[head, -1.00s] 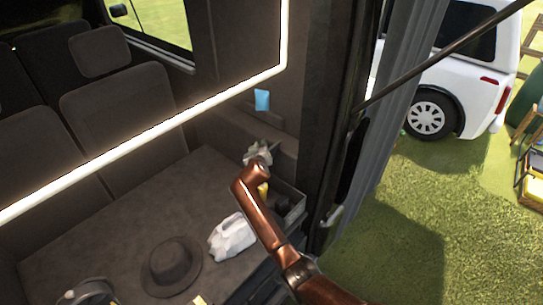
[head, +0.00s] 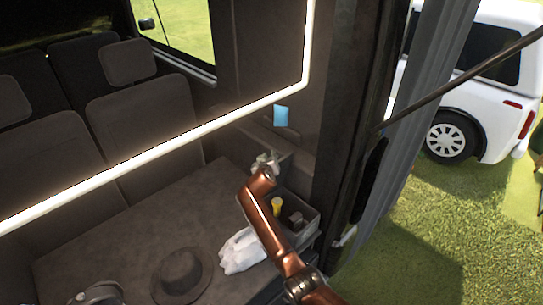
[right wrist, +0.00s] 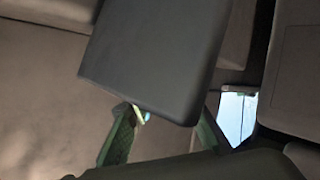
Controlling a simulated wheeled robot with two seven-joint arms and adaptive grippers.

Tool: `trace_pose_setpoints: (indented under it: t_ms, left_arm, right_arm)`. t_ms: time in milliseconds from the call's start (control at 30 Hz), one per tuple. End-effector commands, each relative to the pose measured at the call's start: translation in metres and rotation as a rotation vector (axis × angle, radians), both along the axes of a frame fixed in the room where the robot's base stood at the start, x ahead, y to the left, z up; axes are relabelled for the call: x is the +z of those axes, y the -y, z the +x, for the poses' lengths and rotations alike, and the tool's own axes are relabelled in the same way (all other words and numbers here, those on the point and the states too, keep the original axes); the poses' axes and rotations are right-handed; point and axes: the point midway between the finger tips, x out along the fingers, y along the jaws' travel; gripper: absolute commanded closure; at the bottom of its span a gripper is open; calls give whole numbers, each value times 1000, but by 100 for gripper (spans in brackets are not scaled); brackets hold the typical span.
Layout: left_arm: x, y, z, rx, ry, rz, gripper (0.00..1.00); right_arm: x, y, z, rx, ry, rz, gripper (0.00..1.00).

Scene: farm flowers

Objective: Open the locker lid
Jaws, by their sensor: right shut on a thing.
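My right gripper (head: 266,163) is over the van's side ledge, at the end of my brown arm. In the right wrist view, its green fingers (right wrist: 165,135) are on either side of a dark grey panel (right wrist: 155,60), which looks like the locker lid. The gripper is shut on this panel, and the contact is partly hidden. In the head view, an open-topped grey compartment (head: 312,224) lies just below and right of the gripper. A yellow item (head: 277,206) and a dark item show inside it.
A blue card (head: 281,116) is on the side wall above the gripper. A dark door pillar and strut stand on the right, with grass and a white van (head: 478,110) outside.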

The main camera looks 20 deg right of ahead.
Motion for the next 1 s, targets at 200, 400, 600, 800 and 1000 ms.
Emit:
trace_pose_setpoints:
  t_ms: [200, 400, 600, 800, 1000]
  left_arm:
    - [-1, -1, -1, 0, -1, 1, 63]
    - [-1, -1, -1, 0, -1, 1, 63]
    - [-1, -1, -1, 0, -1, 1, 63]
    - [-1, -2, -2, 1, -2, 1, 63]
    - [0, -1, -1, 0, -1, 1, 63]
  right_arm:
    - [-24, 3, -5, -7, -36, 19, 76]
    - [-24, 4, -5, -9, -35, 19, 63]
    - [-23, 4, -4, -7, -34, 18, 63]
    - [-18, -2, -11, -3, -30, 18, 63]
    - [-3, -16, -38, -1, -22, 19, 63]
